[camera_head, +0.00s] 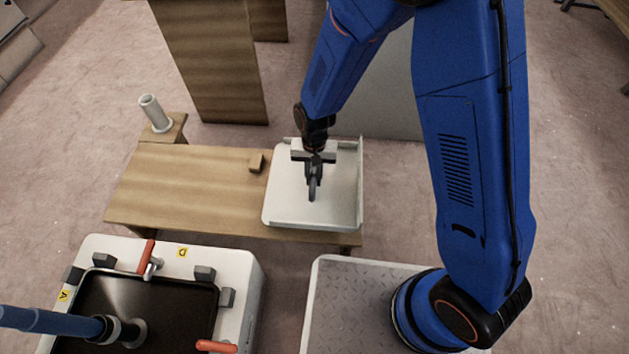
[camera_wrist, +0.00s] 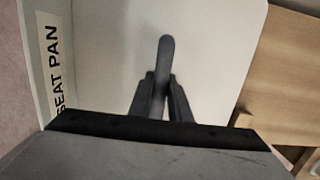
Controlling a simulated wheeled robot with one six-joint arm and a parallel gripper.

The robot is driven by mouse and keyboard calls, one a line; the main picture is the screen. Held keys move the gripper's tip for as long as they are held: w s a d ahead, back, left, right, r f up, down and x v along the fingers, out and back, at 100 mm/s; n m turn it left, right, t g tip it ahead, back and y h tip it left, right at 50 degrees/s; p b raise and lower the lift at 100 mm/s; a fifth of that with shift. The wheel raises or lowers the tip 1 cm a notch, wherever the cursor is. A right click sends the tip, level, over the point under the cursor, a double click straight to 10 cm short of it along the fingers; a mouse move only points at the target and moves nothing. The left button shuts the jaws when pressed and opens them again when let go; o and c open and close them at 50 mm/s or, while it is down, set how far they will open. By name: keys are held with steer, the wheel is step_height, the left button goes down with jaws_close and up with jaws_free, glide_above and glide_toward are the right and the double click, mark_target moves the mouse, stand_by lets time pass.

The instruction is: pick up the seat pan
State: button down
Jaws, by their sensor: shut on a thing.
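The seat pan (camera_head: 341,203) is a white, shallow, square pan with raised edges at the back and right, at the right end of a wooden bench. In the wrist view its pale floor (camera_wrist: 215,55) fills much of the picture, and a "SEAT PAN" label (camera_wrist: 58,70) shows at the left. My gripper (camera_head: 313,176) points down over the middle of the pan, its fingers shut on the grey upright handle (camera_wrist: 164,55) there. The fingers (camera_wrist: 160,102) lie on both sides of the handle. I cannot tell whether the pan touches the bench.
The wooden bench (camera_head: 185,190) carries a small wooden block (camera_head: 256,163) beside the pan. A grey tube (camera_head: 155,112) stands at the bench's far left. A white fixture with red-handled clamps (camera_head: 240,275) is at front left. A treaded plate (camera_head: 345,310) lies in front.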

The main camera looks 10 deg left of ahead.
steer(key=shift+r, duration=0.1)
steer(key=shift+r, duration=5.2)
